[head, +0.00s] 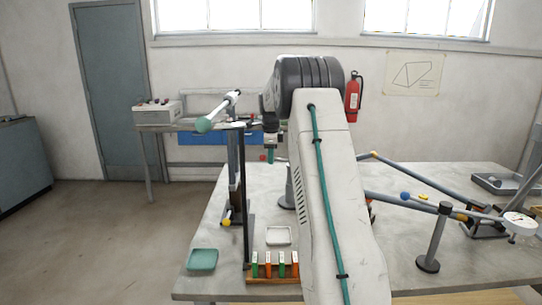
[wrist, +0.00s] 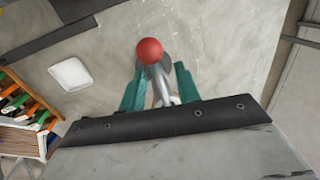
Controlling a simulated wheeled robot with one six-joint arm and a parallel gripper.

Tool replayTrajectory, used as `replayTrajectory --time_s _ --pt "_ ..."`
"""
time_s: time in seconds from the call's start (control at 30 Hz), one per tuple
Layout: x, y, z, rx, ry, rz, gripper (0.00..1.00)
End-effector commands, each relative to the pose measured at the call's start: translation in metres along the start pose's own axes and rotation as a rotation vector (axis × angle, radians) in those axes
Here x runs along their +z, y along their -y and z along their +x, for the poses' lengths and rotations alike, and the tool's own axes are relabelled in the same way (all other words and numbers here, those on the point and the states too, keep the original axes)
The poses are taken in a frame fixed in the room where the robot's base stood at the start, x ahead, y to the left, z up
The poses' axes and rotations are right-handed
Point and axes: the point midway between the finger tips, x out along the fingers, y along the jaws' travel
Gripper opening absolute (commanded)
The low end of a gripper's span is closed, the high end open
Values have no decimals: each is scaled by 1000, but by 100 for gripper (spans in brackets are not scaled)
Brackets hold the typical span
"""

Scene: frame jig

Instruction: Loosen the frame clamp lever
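The clamp lever shows in the wrist view as a red ball knob (wrist: 150,51) on a grey arm (wrist: 162,88). My gripper (wrist: 160,68) has its two green fingers apart, one on each side of the grey arm, with gaps visible between. The red knob shows at or just past the fingertips; its exact depth I cannot tell. In the head view, a green finger of my gripper (head: 271,156) shows left of my arm, with a small red ball (head: 263,157) beside it. My arm hides most of the clamp there.
Grey frame tubes (head: 400,203) and a dial gauge (head: 519,222) stand on the right of the grey table (head: 215,232). A dark upright post (head: 247,205), a white dish (head: 279,236), a green tray (head: 202,260) and a rack of orange and green pieces (head: 274,266) are at the left.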

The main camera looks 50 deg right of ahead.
Motion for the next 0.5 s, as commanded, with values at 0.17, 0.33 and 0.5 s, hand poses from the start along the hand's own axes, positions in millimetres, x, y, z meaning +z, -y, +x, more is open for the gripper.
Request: replayTrajectory --time_s 0.17,0.33,0.5 --pt "1 -1 -2 1 0 -2 33" --pt "1 0 -24 -3 1 -1 33" --pt "1 0 -54 -2 1 -1 33"
